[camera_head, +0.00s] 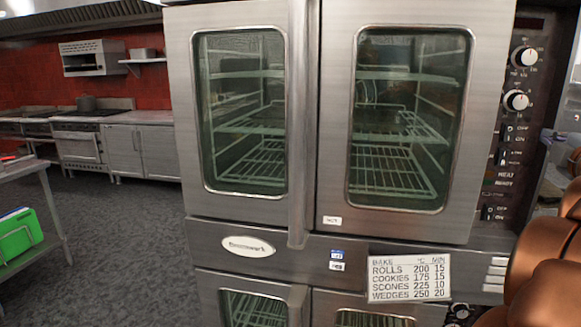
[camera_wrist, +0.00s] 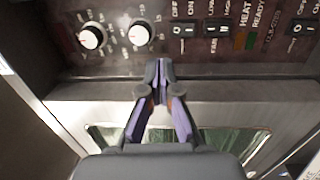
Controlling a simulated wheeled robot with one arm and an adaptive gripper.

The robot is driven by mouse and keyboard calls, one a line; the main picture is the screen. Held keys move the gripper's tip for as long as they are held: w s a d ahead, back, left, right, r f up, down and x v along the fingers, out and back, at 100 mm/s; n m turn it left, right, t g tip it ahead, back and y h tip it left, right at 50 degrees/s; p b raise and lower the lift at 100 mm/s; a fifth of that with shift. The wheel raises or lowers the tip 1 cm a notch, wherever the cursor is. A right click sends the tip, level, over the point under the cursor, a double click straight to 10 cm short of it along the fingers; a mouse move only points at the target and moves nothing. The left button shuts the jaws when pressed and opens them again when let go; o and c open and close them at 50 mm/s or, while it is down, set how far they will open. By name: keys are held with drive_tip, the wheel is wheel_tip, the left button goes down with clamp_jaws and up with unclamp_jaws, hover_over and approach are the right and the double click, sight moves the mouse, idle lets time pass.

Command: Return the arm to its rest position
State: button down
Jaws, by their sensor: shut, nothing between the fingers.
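My gripper (camera_wrist: 158,72) is shut and empty in the wrist view, its two fingertips together in front of the oven's control panel (camera_wrist: 160,28). Whether the tips touch the panel I cannot tell. In the head view, my brown arm links fill the lower right corner, and a small grey-purple part of my gripper shows at the right edge, beside the control panel (camera_head: 516,130). The steel double oven (camera_head: 305,226) stands straight ahead with its upper glass doors closed and empty wire racks behind them.
A sign (camera_head: 409,278) listing baking temperatures hangs below the upper doors. At left, a steel table (camera_head: 20,172) holds a green crate (camera_head: 18,235) on its lower shelf. Stoves and cabinets (camera_head: 140,148) line the red back wall. Dark carpet (camera_head: 125,235) lies open between.

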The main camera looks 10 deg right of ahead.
drive_tip(key=s+a+f+m+g+y, duration=0.1)
drive_tip(key=s+a+f+m+g, duration=0.2)
drive_tip(key=a+f+m+g, duration=0.75)
drive_tip(key=s+a+f+m+g, duration=0.1)
drive_tip(key=s+a+f+m, duration=0.25)
drive_tip(key=a+f, duration=0.85)
drive_tip(key=s+a+f+g+y, duration=0.3)
drive_tip(key=s+a+f+g, duration=0.1)
drive_tip(key=s+a+f, duration=0.3)
drive_tip(key=s+a+f+n+g+y, duration=0.1)
drive_tip(key=s+a+f+g+y, duration=0.2)
drive_tip(key=s+a+f, duration=0.5)
drive_tip(key=s+a, duration=0.3)
drive_tip(key=s, duration=0.2)
drive_tip(key=shift+f+g, duration=0.25)
drive_tip(key=shift+g, duration=0.1)
